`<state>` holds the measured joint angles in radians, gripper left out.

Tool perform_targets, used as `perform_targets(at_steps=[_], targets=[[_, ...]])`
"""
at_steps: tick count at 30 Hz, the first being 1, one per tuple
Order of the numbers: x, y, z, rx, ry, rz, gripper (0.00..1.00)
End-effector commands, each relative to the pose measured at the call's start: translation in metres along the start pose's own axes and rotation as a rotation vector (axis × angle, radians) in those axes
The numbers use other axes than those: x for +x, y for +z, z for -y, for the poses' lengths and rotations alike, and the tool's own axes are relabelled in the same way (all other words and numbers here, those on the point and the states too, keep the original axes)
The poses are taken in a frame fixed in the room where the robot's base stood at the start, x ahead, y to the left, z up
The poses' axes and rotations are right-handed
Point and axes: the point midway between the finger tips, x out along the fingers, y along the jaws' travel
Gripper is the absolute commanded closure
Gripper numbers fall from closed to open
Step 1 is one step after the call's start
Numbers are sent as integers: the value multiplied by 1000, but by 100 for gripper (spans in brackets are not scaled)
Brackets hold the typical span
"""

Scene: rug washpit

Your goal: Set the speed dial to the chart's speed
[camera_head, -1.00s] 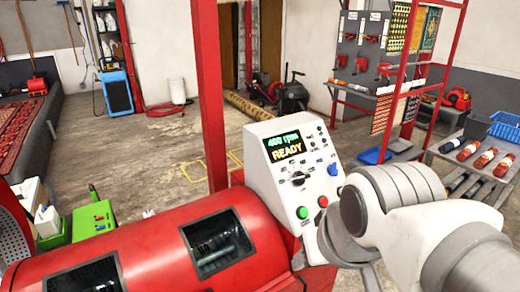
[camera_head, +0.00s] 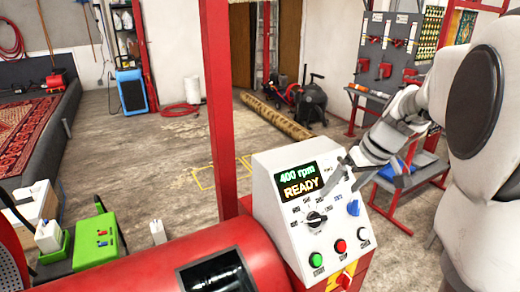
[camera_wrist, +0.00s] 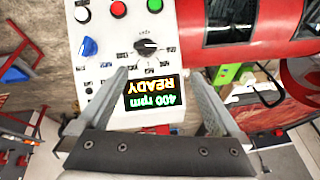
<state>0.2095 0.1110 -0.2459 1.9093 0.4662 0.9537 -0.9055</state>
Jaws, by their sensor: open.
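The speed dial (camera_head: 316,219) is a black knob ringed by small labels on a sloped white control panel (camera_head: 275,213). The display (camera_head: 298,180) above it reads "400 rpm" and "READY". In the wrist view the panel is upside down, with the dial (camera_wrist: 146,46) just beyond and between my fingertips. I cannot read the dial's labels or its exact setting. My gripper (camera_wrist: 158,76) is open and empty, its fingers on either side of the display and apart from the dial. In the head view my gripper (camera_head: 352,180) hangs over the panel's upper right. I cannot make out a speed chart.
A blue knob (camera_head: 353,208) is right of the dial. Green (camera_head: 316,259), red (camera_head: 340,246) and white (camera_head: 363,234) buttons sit below. The red drum machine (camera_head: 180,268) adjoins the panel's left. A red post (camera_head: 217,100) stands behind. The floor beyond is mostly open.

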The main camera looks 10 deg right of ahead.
Motion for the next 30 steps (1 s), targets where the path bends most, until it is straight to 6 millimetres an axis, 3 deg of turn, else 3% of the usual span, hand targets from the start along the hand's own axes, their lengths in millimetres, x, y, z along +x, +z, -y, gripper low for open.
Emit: perform_targets(at_steps=[3,6,14,30], targets=[[9,-8,-24,-16,-4,3,0],[14,-11,-34,-28,-6,2,0],[37,-12,-38,-34,-10,3,0],[149,-11,-37,-33,-8,4,0]])
